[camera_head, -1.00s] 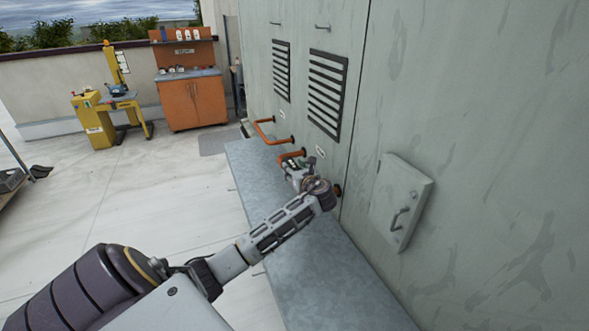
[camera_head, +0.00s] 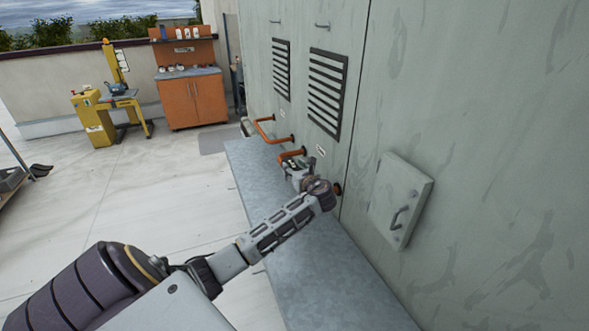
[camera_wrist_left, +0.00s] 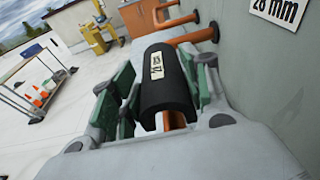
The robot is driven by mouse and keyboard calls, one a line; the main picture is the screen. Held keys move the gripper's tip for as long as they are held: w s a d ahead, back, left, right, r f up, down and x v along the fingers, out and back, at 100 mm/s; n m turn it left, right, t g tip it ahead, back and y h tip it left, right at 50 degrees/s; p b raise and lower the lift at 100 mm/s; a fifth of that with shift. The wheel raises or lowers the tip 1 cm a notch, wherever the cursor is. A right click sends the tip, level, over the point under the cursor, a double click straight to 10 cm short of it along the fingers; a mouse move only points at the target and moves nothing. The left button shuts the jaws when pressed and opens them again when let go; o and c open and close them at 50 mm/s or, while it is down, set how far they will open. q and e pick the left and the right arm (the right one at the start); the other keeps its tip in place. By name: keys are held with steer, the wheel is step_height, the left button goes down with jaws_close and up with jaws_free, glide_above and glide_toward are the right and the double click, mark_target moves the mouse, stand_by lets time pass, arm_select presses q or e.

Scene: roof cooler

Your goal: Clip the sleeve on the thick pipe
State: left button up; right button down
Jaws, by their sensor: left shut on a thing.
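A black sleeve (camera_wrist_left: 165,82) with a small white label is between the green-padded fingers of my left gripper (camera_wrist_left: 160,92) in the left wrist view. The gripper is shut on it. An orange pipe (camera_wrist_left: 177,120) shows under the sleeve's near end, and orange pipe continues beyond its far end. The sleeve lies along the pipe; I cannot tell whether it is fully seated around it. In the head view, my left gripper (camera_head: 297,168) is at the nearer orange pipe (camera_head: 290,155), hiding most of it and the sleeve. My right gripper is not in view.
Another orange pipe (camera_head: 266,131) bends out of the grey cabinet wall (camera_head: 470,110) farther along. A "28 mm" sign (camera_wrist_left: 275,9) is on the wall close by. A grey metal ledge (camera_head: 320,275) runs below the pipes. A handled box (camera_head: 402,200) sticks out at right.

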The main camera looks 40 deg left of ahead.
arm_select(q)
steer(key=shift+f, duration=0.75)
